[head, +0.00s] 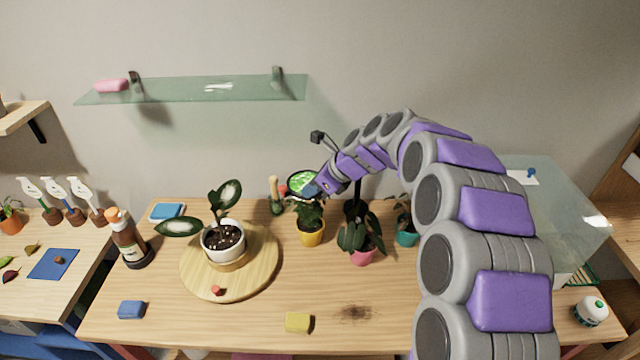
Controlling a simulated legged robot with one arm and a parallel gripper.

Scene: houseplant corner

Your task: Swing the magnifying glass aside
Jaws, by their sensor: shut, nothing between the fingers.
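The magnifying glass (302,182) is a round lens with a dark rim, toward the back of the wooden table. Bright green leaf shows through it, and it stands above the plant in the yellow pot (312,236). My gripper (311,190) is at the lens's right lower edge, shut and empty. I cannot tell whether it touches the rim. A thin black bar with a joint (318,137) rises behind my arm and seems to be part of the magnifier's stand. My arm hides much of the stand.
A potted plant stands on a round wooden board (200,276) at left. Plants in a pink pot (362,254) and a teal pot (406,236) stand right of the yellow one. A glass shelf (190,90) is above. The table's front middle is mostly clear around a yellow sponge (297,322).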

